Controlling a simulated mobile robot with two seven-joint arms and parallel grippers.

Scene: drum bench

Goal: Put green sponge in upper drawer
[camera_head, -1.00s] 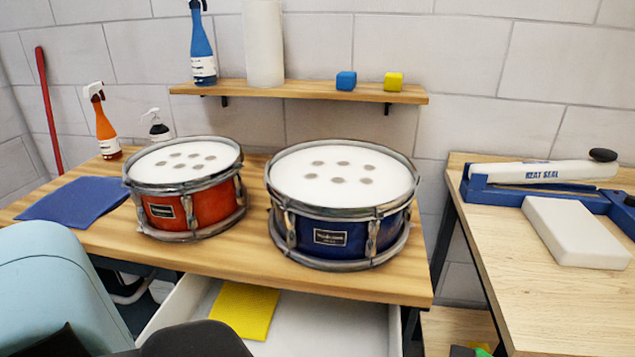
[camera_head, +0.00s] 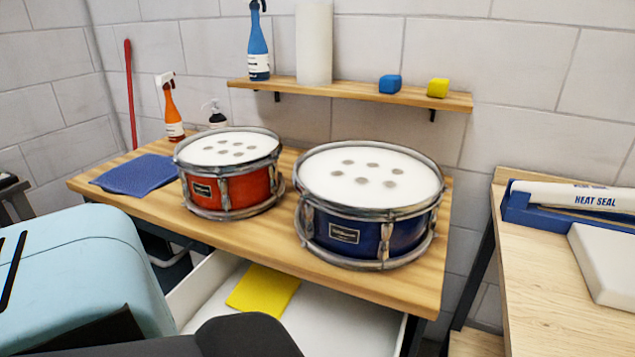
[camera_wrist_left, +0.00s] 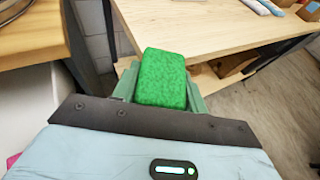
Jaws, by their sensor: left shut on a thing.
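The green sponge (camera_wrist_left: 162,79) is held between the fingers of my left gripper (camera_wrist_left: 160,85) in the left wrist view. The gripper is shut on it, and the sponge stands clear of the benches. In the head view my left arm comes in at the lower left, and its fingers and the sponge are not visible there. The upper drawer (camera_head: 335,322) is pulled open under the drum bench, with a yellow cloth (camera_head: 264,289) lying in it. Part of the drawer is hidden behind my arm. My right gripper is in neither view.
A red drum (camera_head: 229,172) and a blue drum (camera_head: 367,205) stand on the wooden bench (camera_head: 240,237), with a blue cloth (camera_head: 135,175) at the left. A second bench (camera_head: 540,275) with a heat sealer (camera_head: 570,201) stands to the right, across a narrow gap.

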